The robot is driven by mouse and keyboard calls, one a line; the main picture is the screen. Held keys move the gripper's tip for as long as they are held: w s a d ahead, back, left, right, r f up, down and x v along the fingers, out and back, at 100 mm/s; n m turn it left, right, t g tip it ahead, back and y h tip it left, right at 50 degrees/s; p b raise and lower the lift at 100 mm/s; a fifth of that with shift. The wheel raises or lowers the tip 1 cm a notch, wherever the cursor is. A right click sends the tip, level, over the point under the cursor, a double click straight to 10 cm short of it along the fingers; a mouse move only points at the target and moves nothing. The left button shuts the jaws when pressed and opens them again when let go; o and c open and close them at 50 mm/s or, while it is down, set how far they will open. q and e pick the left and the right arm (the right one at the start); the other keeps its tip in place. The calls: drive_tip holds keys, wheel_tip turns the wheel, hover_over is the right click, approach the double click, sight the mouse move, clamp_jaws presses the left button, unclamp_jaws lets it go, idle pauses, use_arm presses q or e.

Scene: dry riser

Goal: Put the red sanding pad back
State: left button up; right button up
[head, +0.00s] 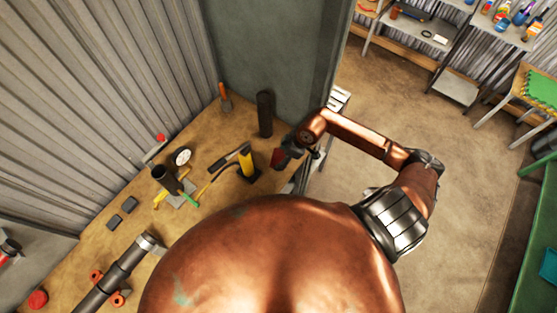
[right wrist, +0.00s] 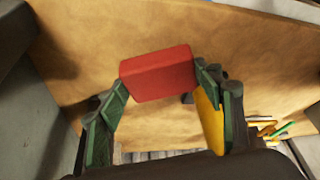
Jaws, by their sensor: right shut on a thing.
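The red sanding pad (right wrist: 158,73) is a red block held between the two green fingers of my right gripper (right wrist: 160,90) in the right wrist view. The wooden bench top (right wrist: 80,35) shows behind it; I cannot tell whether the pad touches it. In the head view, the pad (head: 277,157) shows as a small red patch at my right gripper (head: 283,153), over the right edge of the bench (head: 205,118). My left gripper is not in view.
A dark upright cylinder (head: 265,113) stands behind the gripper. A grey pipe (head: 115,279) crosses the front left. Open floor (head: 400,80) lies to the right.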

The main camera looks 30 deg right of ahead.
sight(279, 162)
drive_tip(key=shift+w+a+f, duration=0.35)
drive_tip(key=shift+f, duration=0.15)
wheel_tip(279, 162, down, 3)
drive_tip(key=shift+w+a+f+p, duration=0.1)
drive_tip(key=shift+a+p, duration=0.05)
drive_tip(key=shift+p, duration=0.45)
drive_tip(key=shift+f, duration=0.15)
drive_tip(key=o, duration=1)
drive_tip(key=b+v, duration=0.2)
drive_tip(key=v, duration=1)
